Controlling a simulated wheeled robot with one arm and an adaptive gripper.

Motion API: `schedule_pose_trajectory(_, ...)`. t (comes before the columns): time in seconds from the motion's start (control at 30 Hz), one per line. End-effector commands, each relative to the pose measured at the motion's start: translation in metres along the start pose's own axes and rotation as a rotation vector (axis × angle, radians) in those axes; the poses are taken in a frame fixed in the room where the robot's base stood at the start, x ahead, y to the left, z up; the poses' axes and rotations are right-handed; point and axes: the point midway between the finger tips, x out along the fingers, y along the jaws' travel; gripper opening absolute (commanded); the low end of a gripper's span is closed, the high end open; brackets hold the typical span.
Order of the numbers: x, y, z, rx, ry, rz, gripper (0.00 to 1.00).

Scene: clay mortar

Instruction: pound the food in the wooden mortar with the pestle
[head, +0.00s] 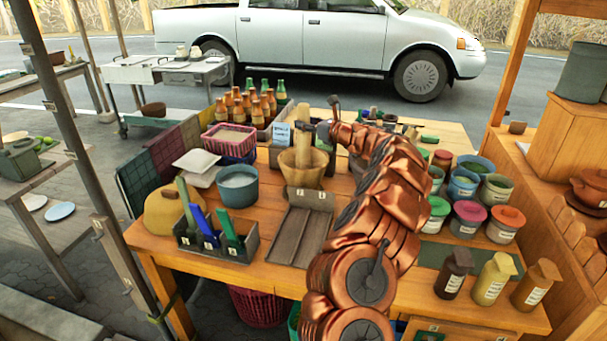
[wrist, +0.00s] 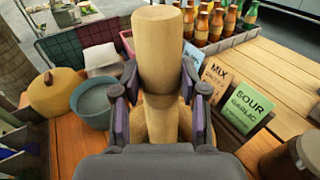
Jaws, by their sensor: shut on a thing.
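The wooden mortar (head: 291,177) stands on the orange wooden table, in the middle of the head view. The pale wooden pestle (head: 302,158) stands about upright, with its lower end inside the mortar. My gripper (head: 311,128) is shut on the pestle above the mortar. In the wrist view the thick top of the pestle (wrist: 157,48) rises between the two fingers of my gripper (wrist: 160,95). The mortar's inside, the food and the pestle's tip are hidden.
A blue-grey pot (head: 238,188) and a yellow-brown lidded pot (head: 163,214) stand left of the mortar. Sign cards (wrist: 245,108) stand close by on the right in the wrist view. Bottles (head: 247,105) are behind; a utensil box (head: 217,240) is in front.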

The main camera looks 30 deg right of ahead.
Motion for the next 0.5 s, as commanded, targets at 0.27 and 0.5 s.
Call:
schedule_pose_trajectory(0.27,0.000,0.000,0.000,0.001,-0.001,0.000,0.00)
schedule_pose_trajectory(0.5,0.001,0.000,-0.008,0.002,-0.001,0.000,0.00)
